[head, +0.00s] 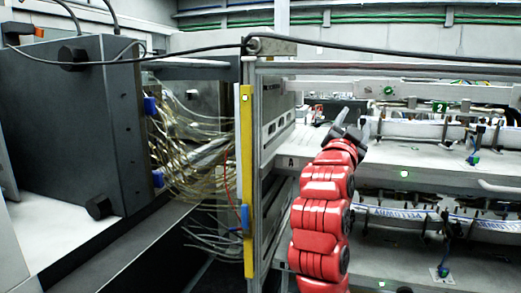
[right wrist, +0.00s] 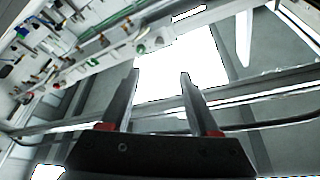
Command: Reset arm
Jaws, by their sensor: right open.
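My right arm reaches up from the bottom in the head view, and its gripper (head: 354,121) is in front of the upper shelf of the label magazine (head: 404,174). In the right wrist view, the two fingers of this gripper (right wrist: 159,75) stand apart with nothing between them. Behind them are a bright white area and grey frame bars. My left gripper is in neither view.
A yellow upright strip (head: 247,180) with a blue handle (head: 245,218) is on the frame post left of my arm. A dark machine box (head: 75,125) with many loose wires (head: 190,150) stands at left. A black cable (head: 160,54) crosses above.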

